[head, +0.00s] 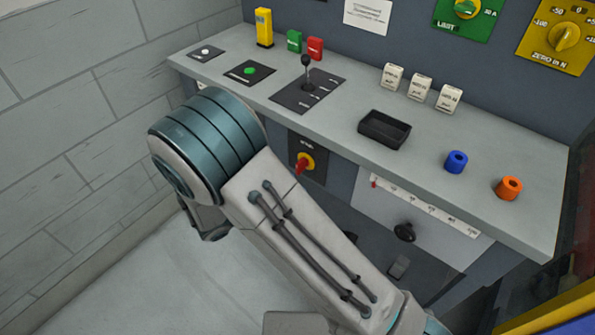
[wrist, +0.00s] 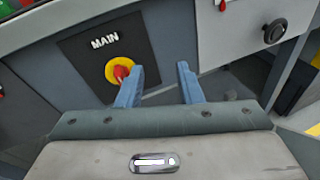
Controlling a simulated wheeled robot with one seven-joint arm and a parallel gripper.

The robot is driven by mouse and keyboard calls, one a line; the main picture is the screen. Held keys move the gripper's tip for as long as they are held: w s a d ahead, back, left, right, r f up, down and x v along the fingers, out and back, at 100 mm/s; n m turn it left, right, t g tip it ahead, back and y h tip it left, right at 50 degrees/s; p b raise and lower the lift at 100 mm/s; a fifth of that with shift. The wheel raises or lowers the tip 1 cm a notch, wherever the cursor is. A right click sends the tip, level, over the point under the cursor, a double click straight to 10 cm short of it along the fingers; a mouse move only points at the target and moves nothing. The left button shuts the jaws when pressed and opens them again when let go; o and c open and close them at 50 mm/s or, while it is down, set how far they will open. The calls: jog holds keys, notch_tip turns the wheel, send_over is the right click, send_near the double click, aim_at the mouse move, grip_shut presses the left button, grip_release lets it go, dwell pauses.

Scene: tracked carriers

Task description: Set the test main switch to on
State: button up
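The main switch is a red rotary handle on a yellow disc (head: 307,160), on a dark plate on the front of the desk below its top. In the head view the handle slants down and left. In the wrist view the switch (wrist: 113,66) is at upper left, under white "MAIN" lettering. My gripper (wrist: 160,67) is open, with two blue fingers apart and nothing between them. The left finger overlaps the lower right of the disc and hides part of the handle; I cannot tell if it touches. In the head view my arm hides the gripper's fingers.
The desk top (head: 425,165) carries a black tray (head: 384,129), a lever (head: 307,72), white blocks, and blue (head: 456,162) and orange (head: 509,188) rings. A black knob (head: 404,232) sticks out from the front, right of the switch. A block wall stands at left.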

aim_at(296, 167)
jog(key=a+f+n+t+y, duration=0.2)
jog(key=a+f+n+t, duration=0.2)
jog(key=a+f+n, duration=0.15)
jog(key=shift+m, duration=0.45)
jog(key=x, duration=0.4)
jog(key=r+x, duration=0.1)
jog(key=x, duration=0.3)
jog(key=b+x, duration=0.1)
jog(key=x, duration=0.4)
jog(key=shift+w+a+r, duration=0.2)
jog(key=shift+w+a, duration=0.1)
jog(key=shift+w, duration=0.05)
grip_shut()
